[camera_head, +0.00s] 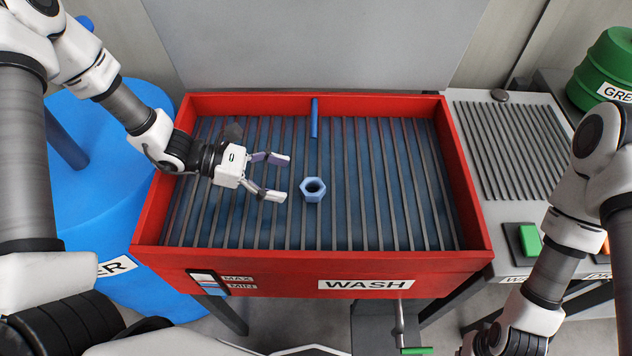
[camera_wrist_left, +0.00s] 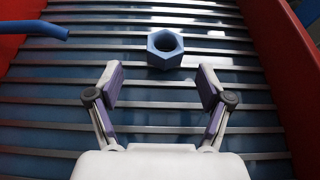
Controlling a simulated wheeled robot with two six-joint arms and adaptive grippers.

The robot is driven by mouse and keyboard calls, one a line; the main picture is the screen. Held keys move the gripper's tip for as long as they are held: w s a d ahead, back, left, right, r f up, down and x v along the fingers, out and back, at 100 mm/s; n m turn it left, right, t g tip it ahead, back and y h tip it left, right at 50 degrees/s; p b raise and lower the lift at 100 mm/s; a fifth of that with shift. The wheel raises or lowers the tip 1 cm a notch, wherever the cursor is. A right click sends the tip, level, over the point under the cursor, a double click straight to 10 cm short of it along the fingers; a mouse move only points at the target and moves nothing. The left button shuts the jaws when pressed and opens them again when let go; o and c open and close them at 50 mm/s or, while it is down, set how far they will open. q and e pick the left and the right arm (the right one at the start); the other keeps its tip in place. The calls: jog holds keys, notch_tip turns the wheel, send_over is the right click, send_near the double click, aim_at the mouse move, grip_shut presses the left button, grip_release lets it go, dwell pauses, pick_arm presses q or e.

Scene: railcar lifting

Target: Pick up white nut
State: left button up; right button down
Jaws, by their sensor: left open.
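One nut (camera_head: 313,190) lies on the slatted grate of the red wash basin, near its middle. It looks light blue rather than white, with a hexagonal outline and a dark round hole facing up. It also shows in the left wrist view (camera_wrist_left: 165,49), just beyond the fingertips and roughly centred between them. My left gripper (camera_head: 281,177) is open and empty, to the left of the nut and apart from it. Its two fingers (camera_wrist_left: 160,80) are spread in the left wrist view. My right arm is at the right edge, but its gripper is out of view.
The red wash basin (camera_head: 170,205) has raised walls around the grate. A blue pipe (camera_head: 314,118) comes in at its back wall. A ribbed grey tray (camera_head: 507,150), a green button (camera_head: 530,240) and a green barrel (camera_head: 605,70) are at the right. A blue barrel (camera_head: 95,190) stands left.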

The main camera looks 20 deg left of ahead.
aim_at(309, 186)
pick_arm(q)
jog(key=x, duration=0.4)
jog(key=p+x, duration=0.1)
jog(key=x, duration=0.1)
jog(key=shift+s+d+r, duration=0.15)
jog(key=shift+s+d, duration=0.1)
jog(key=shift+d, duration=0.1)
jog(key=shift+s+a, duration=0.1)
jog(key=c, duration=0.5)
grip_shut()
